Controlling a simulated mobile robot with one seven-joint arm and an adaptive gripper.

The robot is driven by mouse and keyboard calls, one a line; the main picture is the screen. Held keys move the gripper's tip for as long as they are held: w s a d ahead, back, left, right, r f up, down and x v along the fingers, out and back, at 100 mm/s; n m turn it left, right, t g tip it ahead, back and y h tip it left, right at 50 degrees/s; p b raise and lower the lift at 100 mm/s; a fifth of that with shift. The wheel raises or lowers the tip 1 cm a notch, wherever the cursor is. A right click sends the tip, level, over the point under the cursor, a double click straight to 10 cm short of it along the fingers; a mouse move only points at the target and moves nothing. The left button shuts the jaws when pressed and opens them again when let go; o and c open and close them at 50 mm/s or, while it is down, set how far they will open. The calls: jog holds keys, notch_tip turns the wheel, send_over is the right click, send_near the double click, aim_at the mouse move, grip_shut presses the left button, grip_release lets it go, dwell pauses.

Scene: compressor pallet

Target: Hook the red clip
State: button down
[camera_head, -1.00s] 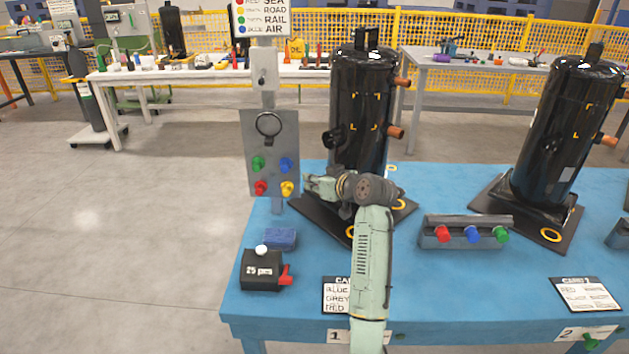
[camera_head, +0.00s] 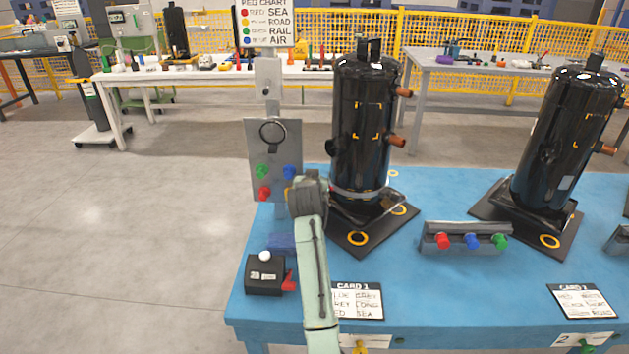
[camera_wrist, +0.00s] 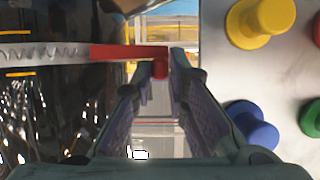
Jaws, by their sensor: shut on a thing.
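The red clip (camera_wrist: 115,52) is at the end of a pale grey strap (camera_wrist: 40,52) in the wrist view. Its red end sits between the fingertips of my gripper (camera_wrist: 160,68), which is shut on it. The strap runs left across the black compressor (camera_wrist: 60,120). In the head view a pale band (camera_head: 352,194) shows low around the near compressor (camera_head: 362,120). My gripper is beside the peg board there, mostly hidden behind my wrist, and the clip is hidden. The grey peg board (camera_head: 275,140) carries a ring (camera_head: 272,132) and coloured pegs.
In the wrist view a yellow peg (camera_wrist: 262,20) and a blue peg (camera_wrist: 250,125) stand close right of my fingers. A black box (camera_head: 263,275) and a card (camera_head: 357,302) lie on the blue table (camera_head: 430,290). A peg rack (camera_head: 466,238) stands right.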

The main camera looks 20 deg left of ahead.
jog(key=shift+w+a+m+h, duration=0.1)
jog(key=shift+w+m+h, duration=0.1)
jog(key=shift+m+h, duration=0.25)
jog(key=c, duration=1.6)
grip_release()
jog(key=shift+s, duration=0.1)
jog(key=shift+v, duration=3.9)
